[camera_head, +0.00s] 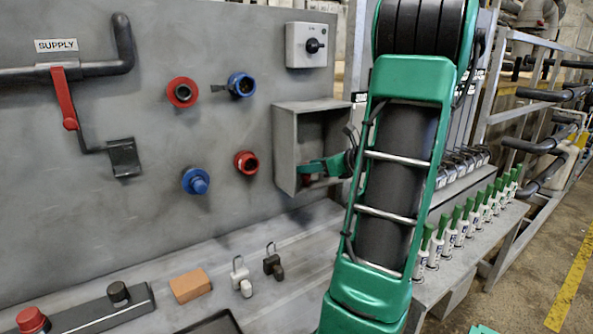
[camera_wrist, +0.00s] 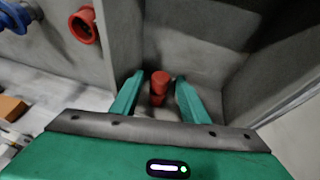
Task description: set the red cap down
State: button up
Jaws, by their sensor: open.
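The red cap (camera_wrist: 159,82) stands inside the grey open box between my gripper's two fingers in the wrist view. A little of its red also shows low in the box in the head view (camera_head: 306,180). My gripper (camera_wrist: 157,78) is open, with a finger on each side of the cap and a visible gap. The gripper reaches into the box from the right in the head view (camera_head: 311,168). The grey box (camera_head: 300,107) is fixed to the wall panel. Its floor under the cap is partly hidden by the gripper.
A red socket (camera_head: 246,163) and a blue cap (camera_head: 195,181) are on the panel left of the box. A brown block (camera_head: 190,285) and two padlocks (camera_head: 240,275) lie on the ledge below. The box walls stand close around my gripper.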

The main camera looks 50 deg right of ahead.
jog(key=v, duration=0.5)
jog(key=shift+s+r, duration=0.1)
jog(key=shift+s, duration=0.2)
